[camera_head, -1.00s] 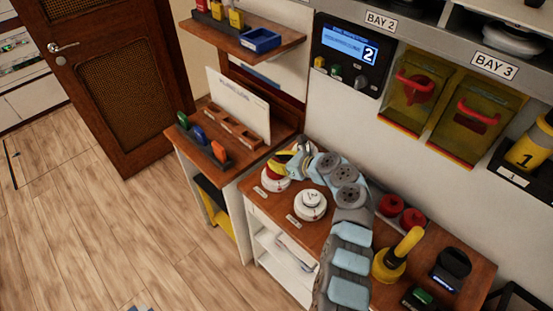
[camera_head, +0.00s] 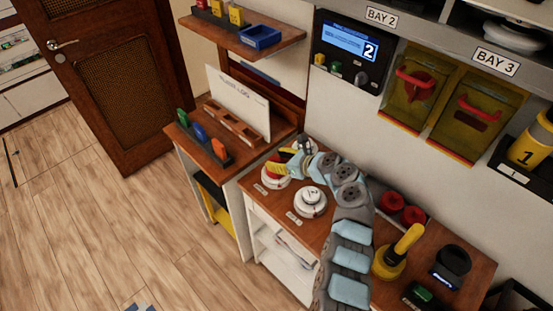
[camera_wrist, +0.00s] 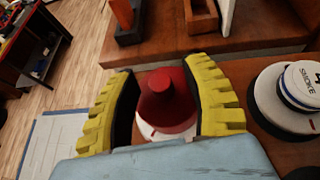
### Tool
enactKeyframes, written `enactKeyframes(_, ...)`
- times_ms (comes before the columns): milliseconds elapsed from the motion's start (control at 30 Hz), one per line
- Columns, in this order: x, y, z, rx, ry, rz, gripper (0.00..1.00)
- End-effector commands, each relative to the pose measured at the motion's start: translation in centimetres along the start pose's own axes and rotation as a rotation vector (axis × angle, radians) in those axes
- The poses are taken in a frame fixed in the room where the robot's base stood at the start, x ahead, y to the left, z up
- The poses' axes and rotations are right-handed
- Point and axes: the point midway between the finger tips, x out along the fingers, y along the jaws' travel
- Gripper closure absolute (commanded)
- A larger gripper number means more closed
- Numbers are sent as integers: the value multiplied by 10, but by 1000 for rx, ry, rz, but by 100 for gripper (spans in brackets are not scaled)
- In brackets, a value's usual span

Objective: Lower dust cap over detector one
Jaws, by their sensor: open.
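The red dust cap (camera_wrist: 166,95) sits on a white detector, whose rim (camera_wrist: 148,132) shows below the cap in the wrist view. My gripper (camera_wrist: 165,82) is open, with one yellow ribbed finger on each side of the cap. Dark gaps show between the fingers and the cap. In the head view, my gripper (camera_head: 282,160) is over the left detector (camera_head: 275,181) on the wooden bench and partly hides it and the cap. The cap looks upright; whether it is fully seated I cannot tell.
A second white detector (camera_head: 310,202), uncapped, stands close to the right on the bench (camera_head: 322,236). Two red caps (camera_head: 390,203) lie behind my arm. A yellow-handled tool (camera_head: 398,250) stands to the right. A wooden desk with a rack (camera_head: 232,128) stands to the left.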

Motion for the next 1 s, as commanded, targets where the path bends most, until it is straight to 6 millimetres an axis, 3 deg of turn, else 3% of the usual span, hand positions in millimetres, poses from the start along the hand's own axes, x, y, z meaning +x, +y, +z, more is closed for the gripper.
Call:
enactKeyframes(600,-64,-1,0,-1,-1,-3,52)
enactKeyframes(1000,-73,0,0,0,0,-1,52)
